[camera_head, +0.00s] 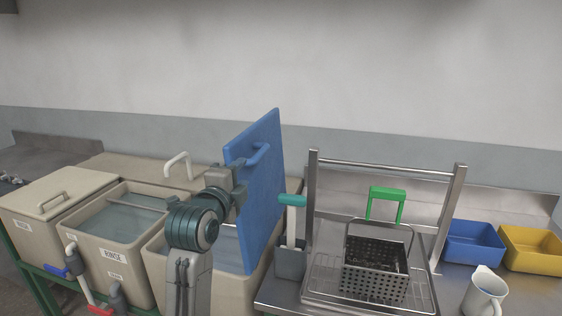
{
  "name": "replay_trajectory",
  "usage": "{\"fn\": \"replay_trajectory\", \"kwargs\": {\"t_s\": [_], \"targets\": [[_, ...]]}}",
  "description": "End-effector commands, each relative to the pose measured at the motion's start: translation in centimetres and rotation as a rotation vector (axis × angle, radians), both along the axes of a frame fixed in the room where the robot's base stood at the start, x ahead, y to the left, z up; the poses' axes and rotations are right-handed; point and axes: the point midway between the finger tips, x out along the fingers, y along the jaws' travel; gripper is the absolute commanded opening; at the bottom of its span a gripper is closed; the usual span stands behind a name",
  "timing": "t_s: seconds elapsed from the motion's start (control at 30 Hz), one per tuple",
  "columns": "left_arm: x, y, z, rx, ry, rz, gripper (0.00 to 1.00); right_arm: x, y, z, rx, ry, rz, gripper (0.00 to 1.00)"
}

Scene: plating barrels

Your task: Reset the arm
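My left arm rises from the bottom edge, left of centre, and my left gripper (243,168) is at the near face of an upright blue lid (266,190). The gripper is close beside the lid's blue handle (258,155). Whether its fingers are open, shut or touching the handle is too small to tell. My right gripper is not in view.
Beige tanks stand at left, one marked RINSE (120,255), one closed by a beige lid (60,195). A perforated metal basket (375,275) stands on a rack under a steel frame (447,212). Blue (472,243) and yellow (533,250) bins and a white jug (484,295) are at right.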

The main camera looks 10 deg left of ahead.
Motion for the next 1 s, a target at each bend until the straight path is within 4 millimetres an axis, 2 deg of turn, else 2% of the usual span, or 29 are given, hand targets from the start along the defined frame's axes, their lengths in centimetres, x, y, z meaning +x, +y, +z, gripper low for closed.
{"fn": "replay_trajectory", "kwargs": {"t_s": [0.07, 0.13, 0.17, 0.27, 0.3, 0.4, 0.47, 0.6, 0.7, 0.8, 1.0], "targets": [[-0.2, 0.1, -1.2, -0.02, 0.025, 0.002, 0.4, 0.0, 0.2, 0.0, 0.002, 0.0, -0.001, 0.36], [-0.8, 0.3, -3.4, -0.064, 0.074, 0.008, 0.4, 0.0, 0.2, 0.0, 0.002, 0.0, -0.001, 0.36], [-1.2, 0.5, -4.7, -0.093, 0.102, 0.014, 0.4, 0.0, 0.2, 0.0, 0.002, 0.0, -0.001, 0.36], [-3.2, 1.1, -10.4, -0.222, 0.232, 0.046, 0.4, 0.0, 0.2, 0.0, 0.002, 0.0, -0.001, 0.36], [-4.4, 1.3, -13.0, -0.283, 0.291, 0.066, 0.4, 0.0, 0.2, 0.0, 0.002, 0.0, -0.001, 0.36], [-7.9, 2.0, -19.0, -0.435, 0.437, 0.137, 0.4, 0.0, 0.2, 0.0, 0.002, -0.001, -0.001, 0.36], [-10.3, 2.4, -22.3, -0.523, 0.519, 0.189, 0.4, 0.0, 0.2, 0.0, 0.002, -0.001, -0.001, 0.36], [-16.6, 3.3, -29.1, -0.719, 0.695, 0.344, 0.4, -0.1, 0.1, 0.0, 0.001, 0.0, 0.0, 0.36], [-21.6, 3.9, -33.0, -0.845, 0.801, 0.475, 0.4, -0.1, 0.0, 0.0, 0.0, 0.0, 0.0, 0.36], [-25.9, 4.3, -35.6, -0.943, 0.876, 0.598, 0.4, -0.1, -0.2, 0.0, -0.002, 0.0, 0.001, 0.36], [-32.3, 5.0, -38.5, -1.069, 0.96, 0.799, 0.4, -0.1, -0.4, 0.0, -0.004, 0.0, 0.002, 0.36]]}}
